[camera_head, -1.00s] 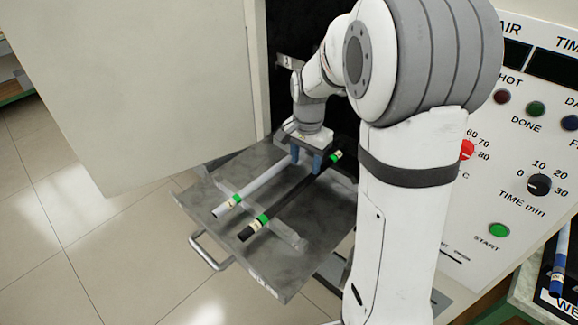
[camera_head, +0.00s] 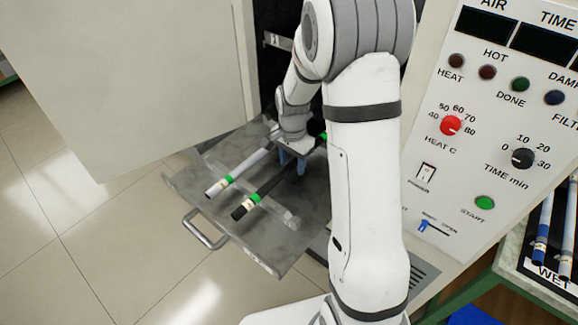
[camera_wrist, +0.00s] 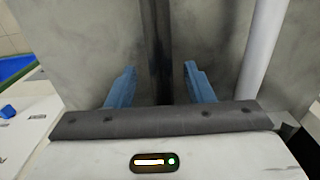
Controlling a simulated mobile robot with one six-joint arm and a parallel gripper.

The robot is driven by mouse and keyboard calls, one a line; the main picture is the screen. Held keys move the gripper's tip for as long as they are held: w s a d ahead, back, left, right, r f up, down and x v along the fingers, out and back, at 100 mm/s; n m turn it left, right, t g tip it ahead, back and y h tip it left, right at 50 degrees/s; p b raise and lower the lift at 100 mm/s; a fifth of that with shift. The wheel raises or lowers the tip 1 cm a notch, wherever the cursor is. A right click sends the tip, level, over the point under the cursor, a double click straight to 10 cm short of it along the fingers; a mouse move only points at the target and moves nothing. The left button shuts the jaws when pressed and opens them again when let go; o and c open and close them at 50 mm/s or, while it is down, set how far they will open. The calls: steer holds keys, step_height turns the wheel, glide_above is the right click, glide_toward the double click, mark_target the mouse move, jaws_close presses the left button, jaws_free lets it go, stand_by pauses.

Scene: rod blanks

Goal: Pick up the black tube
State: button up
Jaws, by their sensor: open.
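The black tube (camera_head: 262,188) lies on the pulled-out metal tray (camera_head: 190,189), with green bands near its ends. A white-grey tube (camera_head: 243,168) with a green band lies beside it, to its left. My gripper (camera_head: 292,165) is over the tray at the black tube, with its blue fingers pointing down. In the wrist view the black tube (camera_wrist: 157,60) runs between the two open blue fingers (camera_wrist: 160,85), with a gap on each side. The white-grey tube (camera_wrist: 262,45) lies outside the right finger. My arm hides part of the black tube's far end.
A large open door (camera_head: 130,80) stands at the left. A control panel (camera_head: 480,130) with knobs and buttons is at the right. A rack marked WET (camera_head: 550,262) with blue-ended tubes stands at the lower right. The tray has a front handle (camera_head: 205,232).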

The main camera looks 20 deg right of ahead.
jaws_close()
stand_by(0.4)
steer(key=shift+r, duration=0.1)
